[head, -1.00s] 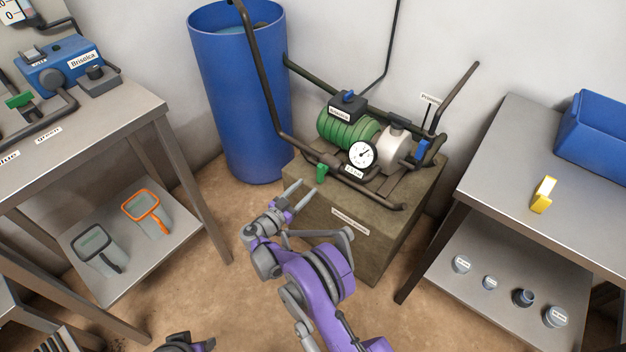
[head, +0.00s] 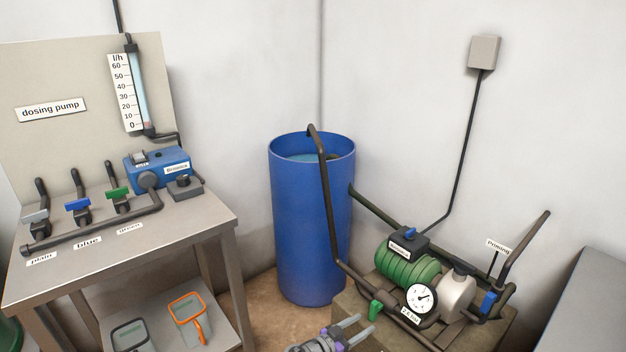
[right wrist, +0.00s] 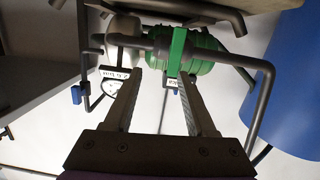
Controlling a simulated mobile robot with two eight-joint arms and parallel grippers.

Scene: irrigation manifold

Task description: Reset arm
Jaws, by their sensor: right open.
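My right gripper (head: 352,328) shows at the bottom of the head view, in front of the pump stand. Its two fingers are apart with nothing between them. In the right wrist view the open fingers (right wrist: 158,100) point toward the green valve handle (right wrist: 177,48) and the green pump motor (right wrist: 208,50), which appear upside down. In the head view the green handle (head: 375,310) stands just beyond the fingertips; whether they touch it is hard to tell, but they look apart. My left gripper is not in view.
A blue barrel (head: 312,230) stands behind the pump (head: 408,268) and its gauge (head: 421,298). At left, a bench (head: 130,240) carries the dosing pump (head: 157,170) and several valves. Two framed strainers (head: 188,318) lie on its shelf. Another table (head: 590,300) is at right.

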